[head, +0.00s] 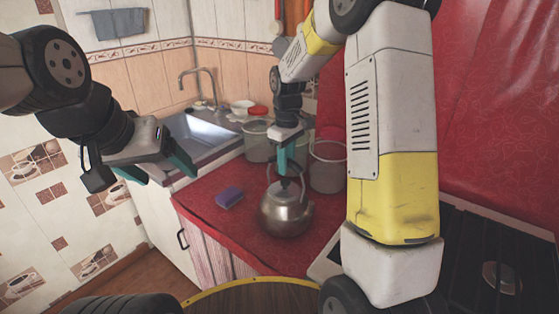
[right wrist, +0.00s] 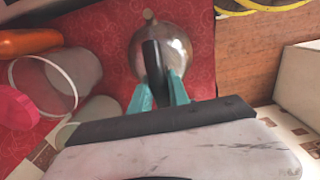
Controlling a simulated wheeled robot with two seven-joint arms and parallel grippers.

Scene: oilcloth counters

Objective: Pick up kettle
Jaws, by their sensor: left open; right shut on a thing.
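The metal kettle (head: 287,213) stands on the red counter in the head view, with its dark handle on top. In the right wrist view the kettle (right wrist: 178,48) is seen from above. My right gripper (head: 287,178) reaches down from above and is shut on the kettle's handle (right wrist: 153,70); its teal fingers (right wrist: 160,90) sit on both sides of the handle. Whether the kettle's base touches the counter is hard to tell. My left gripper (head: 156,168) is open and empty, in front of the sink at the left.
A purple sponge (head: 229,196) lies on the red counter (head: 215,215) left of the kettle. Clear containers (head: 327,167) stand behind it. A sink (head: 200,135) with a tap is at the back left. A stove (head: 485,255) is at the right.

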